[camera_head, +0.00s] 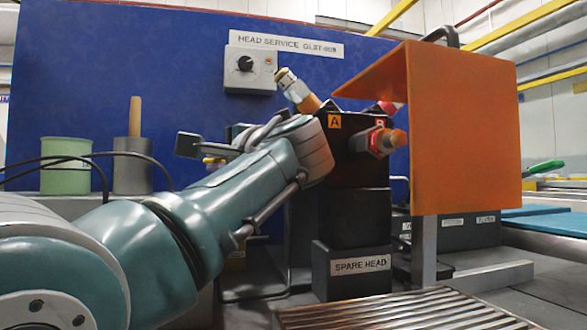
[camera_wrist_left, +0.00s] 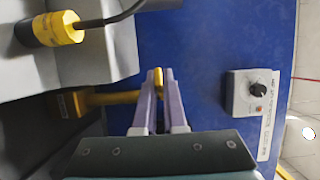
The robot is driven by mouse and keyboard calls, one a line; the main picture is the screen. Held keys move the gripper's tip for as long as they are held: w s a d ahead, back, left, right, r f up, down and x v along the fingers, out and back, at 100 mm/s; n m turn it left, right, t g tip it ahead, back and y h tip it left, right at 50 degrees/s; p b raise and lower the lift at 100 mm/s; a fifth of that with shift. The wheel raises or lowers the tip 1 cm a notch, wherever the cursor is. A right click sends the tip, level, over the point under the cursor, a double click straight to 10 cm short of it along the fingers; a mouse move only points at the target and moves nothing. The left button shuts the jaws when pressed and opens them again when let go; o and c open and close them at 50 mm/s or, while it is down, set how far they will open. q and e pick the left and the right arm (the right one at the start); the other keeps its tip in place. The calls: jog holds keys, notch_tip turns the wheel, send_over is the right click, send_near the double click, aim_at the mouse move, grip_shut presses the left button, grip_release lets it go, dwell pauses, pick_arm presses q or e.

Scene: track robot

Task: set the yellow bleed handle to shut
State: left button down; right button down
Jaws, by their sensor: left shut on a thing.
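The yellow bleed handle (camera_wrist_left: 112,98) shows in the left wrist view as a bar running from an orange-brown block (camera_wrist_left: 68,105) on the left to my fingers. My left gripper (camera_wrist_left: 157,77) has its two purple fingers closed around the handle's end, with yellow showing between the tips. In the head view my left arm crosses from the lower left, and its wrist hides most of the handle area and the fingers. A small yellow bit (camera_head: 213,160) shows beside the wrist there; I cannot tell whether it is the handle. My right gripper is not in view.
A black valve block (camera_head: 355,165) with ports A and B stands on the spare head base (camera_head: 352,268), right of my wrist. An orange guard (camera_head: 465,130) stands further right. A yellow-and-black connector (camera_wrist_left: 50,29) with a cable is near my fingers. The blue panel (camera_head: 150,60) is behind.

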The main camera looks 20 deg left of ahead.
pick_arm(q)
jog(key=shift+f+g, duration=0.1)
jog(key=shift+g, duration=0.2)
jog(key=c, duration=1)
grip_release()
jog(key=shift+d, duration=0.1)
jog(key=v, duration=0.7)
jog(key=shift+s+d+p, duration=0.1)
jog(key=shift+s+p, duration=0.05)
jog(key=shift+p, duration=0.25)
jog(key=shift+c, duration=0.2)
